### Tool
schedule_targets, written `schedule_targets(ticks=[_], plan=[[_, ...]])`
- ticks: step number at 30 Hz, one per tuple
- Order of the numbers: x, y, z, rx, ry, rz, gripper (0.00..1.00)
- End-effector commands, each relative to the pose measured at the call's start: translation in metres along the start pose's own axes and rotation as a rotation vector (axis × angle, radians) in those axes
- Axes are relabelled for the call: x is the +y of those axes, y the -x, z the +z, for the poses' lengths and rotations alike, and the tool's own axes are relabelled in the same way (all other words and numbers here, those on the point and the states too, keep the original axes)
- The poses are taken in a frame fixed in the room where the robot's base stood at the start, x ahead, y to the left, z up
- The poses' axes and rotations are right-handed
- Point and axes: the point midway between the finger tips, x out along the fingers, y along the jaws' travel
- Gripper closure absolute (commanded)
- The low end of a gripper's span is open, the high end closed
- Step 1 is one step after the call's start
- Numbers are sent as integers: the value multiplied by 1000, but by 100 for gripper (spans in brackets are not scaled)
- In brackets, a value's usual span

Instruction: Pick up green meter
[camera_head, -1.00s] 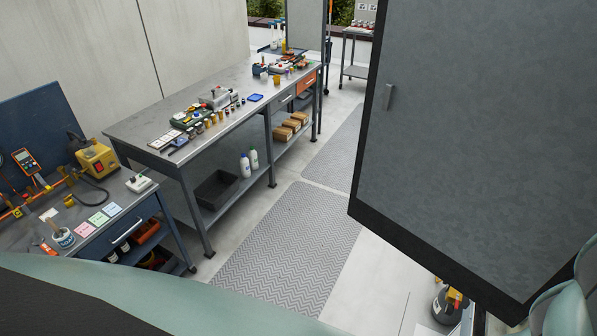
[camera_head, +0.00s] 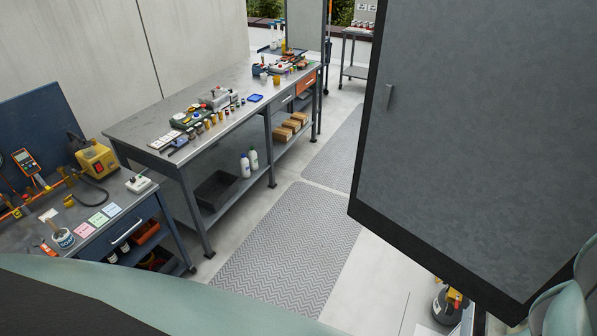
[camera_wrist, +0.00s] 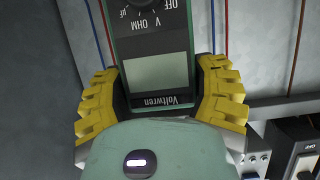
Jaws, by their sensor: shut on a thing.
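The green meter (camera_wrist: 155,71) is in the wrist view, with a green edge, a black face, a grey display, a dial marked OFF, V and OHM, and the word Voltwren. My gripper (camera_wrist: 161,95) has its yellow ridged fingers closed on both sides of the meter's display end. The meter's far end runs out of the top of the wrist view. A grey panel with red and blue wires lies behind it. Neither the green meter nor my gripper can be made out in the head view.
In the wrist view, a dark switch unit (camera_wrist: 300,150) and a rail (camera_wrist: 285,108) are at lower right. In the head view, a large grey cabinet door (camera_head: 470,130) fills the right. A long workbench (camera_head: 150,125) and a blue bench (camera_head: 100,245) stand left. The floor mat (camera_head: 285,250) is clear.

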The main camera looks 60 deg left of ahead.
Motion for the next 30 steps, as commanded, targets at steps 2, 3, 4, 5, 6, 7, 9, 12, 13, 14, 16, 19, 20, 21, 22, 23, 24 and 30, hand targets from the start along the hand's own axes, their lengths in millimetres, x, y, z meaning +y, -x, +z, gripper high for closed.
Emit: schedule_targets(ticks=[2,3,4,5,6,7,9,12,13,14,16,19,20,21,22,23,24,30], plan=[[0,0,-1,2,0,0,79],[0,0,-1,2,0,0,79],[0,0,-1,2,0,0,79],[0,0,-1,2,0,0,79],[0,0,-1,2,0,0,79],[0,0,-2,2,0,0,79],[0,1,-4,3,0,0,79],[0,3,-9,5,1,-1,79],[-1,4,-11,6,1,-1,79],[-1,5,-13,7,2,-1,79],[-1,7,-18,6,2,-2,79],[-2,12,-30,10,2,-3,79],[-2,13,-34,11,2,-4,79],[-1,16,-34,5,1,-4,79],[1,20,-31,2,1,-2,79],[2,24,-30,3,0,-2,79],[4,29,-28,3,1,-1,79],[15,55,-20,4,0,1,79]])
